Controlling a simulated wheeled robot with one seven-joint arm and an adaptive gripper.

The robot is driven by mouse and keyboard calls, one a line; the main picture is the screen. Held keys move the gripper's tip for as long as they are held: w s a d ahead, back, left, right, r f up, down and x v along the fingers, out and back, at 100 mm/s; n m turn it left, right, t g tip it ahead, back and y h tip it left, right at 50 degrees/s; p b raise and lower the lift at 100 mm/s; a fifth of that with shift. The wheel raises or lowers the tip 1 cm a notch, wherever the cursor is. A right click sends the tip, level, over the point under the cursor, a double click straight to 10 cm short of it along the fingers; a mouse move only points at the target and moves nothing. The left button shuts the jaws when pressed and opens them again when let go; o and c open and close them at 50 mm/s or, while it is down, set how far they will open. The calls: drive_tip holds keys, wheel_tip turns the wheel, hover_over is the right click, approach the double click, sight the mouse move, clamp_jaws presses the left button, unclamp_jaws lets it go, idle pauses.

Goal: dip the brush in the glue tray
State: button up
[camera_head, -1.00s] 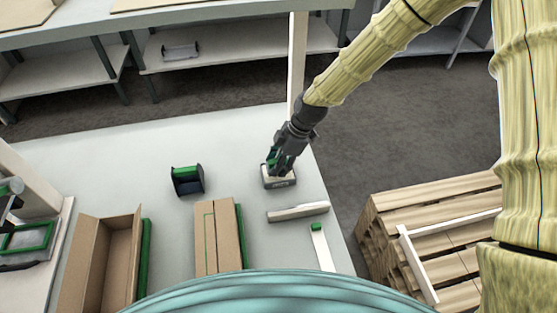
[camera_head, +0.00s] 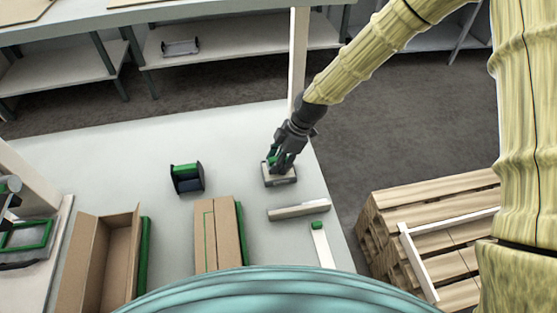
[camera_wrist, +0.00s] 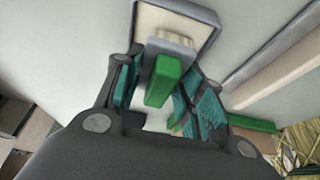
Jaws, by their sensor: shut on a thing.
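My gripper (camera_wrist: 165,88) is shut on the brush's green handle (camera_wrist: 162,82). The brush has a grey band and pale bristles at its head, which points into the glue tray (camera_wrist: 210,38). The tray is a small grey-rimmed box with a cream inside. In the head view my gripper (camera_head: 281,160) is right over the glue tray (camera_head: 281,183) near the table's right edge. The brush head overlaps the tray's inside; I cannot tell how deep the bristles sit. In the head view the brush is mostly hidden by the gripper.
A grey-white bar (camera_head: 298,211) lies just in front of the tray. A pale strip with a green end (camera_head: 322,245) lies nearer. A dark and green tape dispenser (camera_head: 187,178) stands left. Cardboard boxes (camera_head: 218,235) stand at the front. A wooden pallet stack (camera_head: 440,235) is beyond the right edge.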

drive_tip(key=shift+w+f, duration=0.1)
drive_tip(key=shift+f, duration=0.1)
drive_tip(key=shift+f+b, duration=0.35)
drive_tip(key=shift+f, duration=0.1)
idle(1.4)
drive_tip(key=shift+r, duration=0.15)
drive_tip(key=shift+r+p, duration=1.4)
drive_tip(key=shift+r, duration=1.05)
